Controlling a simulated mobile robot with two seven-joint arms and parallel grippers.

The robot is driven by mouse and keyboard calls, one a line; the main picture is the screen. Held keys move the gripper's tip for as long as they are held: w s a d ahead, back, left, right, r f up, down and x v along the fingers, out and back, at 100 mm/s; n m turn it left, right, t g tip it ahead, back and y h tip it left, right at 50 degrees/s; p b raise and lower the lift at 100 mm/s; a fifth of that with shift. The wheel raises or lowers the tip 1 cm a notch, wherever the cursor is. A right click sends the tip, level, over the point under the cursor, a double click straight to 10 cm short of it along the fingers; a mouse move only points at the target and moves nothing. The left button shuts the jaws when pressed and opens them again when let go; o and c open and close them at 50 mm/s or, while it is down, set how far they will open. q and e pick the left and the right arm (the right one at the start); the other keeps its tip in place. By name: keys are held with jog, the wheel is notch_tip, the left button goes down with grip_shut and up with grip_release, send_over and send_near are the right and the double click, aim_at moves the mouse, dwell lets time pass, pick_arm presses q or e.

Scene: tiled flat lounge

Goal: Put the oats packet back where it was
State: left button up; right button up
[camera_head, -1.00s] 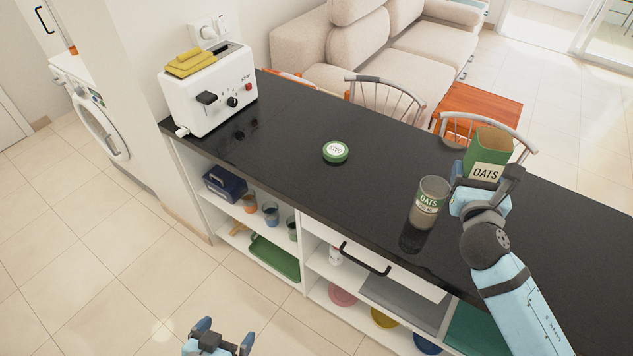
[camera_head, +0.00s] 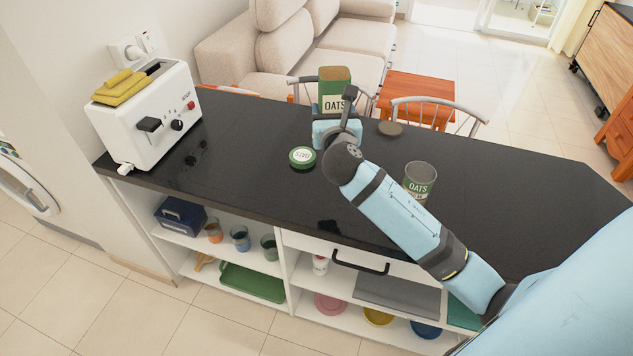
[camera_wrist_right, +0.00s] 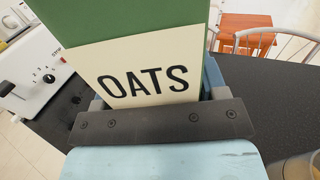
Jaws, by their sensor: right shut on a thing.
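The green and cream oats packet (camera_head: 335,88) is held upright in my right gripper (camera_head: 338,122), over the far side of the black counter. Its OATS label fills much of the right wrist view (camera_wrist_right: 150,80), between the jaws (camera_wrist_right: 165,122). I cannot tell whether its base touches the counter. A glass oats jar (camera_head: 420,183) with grey-brown contents stands on the counter, to the right of my right forearm. Its green and white OATS lid (camera_head: 302,157) lies flat on the counter, left of the gripper. My left gripper is out of view.
A white toaster (camera_head: 150,118) with a yellow cloth (camera_head: 123,86) on top stands at the counter's left end. A round grey-brown disc (camera_head: 390,128) lies near the far edge. Chairs stand behind. The counter's right part (camera_head: 530,200) is clear.

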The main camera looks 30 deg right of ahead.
notch_tip(320, 180, down, 14)
jog(key=shift+d+f+b, duration=0.1)
jog(key=shift+b, duration=1.15)
notch_tip(320, 180, down, 4)
jog(key=shift+r+b, duration=0.2)
jog(key=shift+b, duration=0.3)
jog(key=shift+f, duration=0.3)
jog(key=shift+s, duration=0.1)
jog(key=o, duration=1.1)
jog(key=shift+f, duration=0.15)
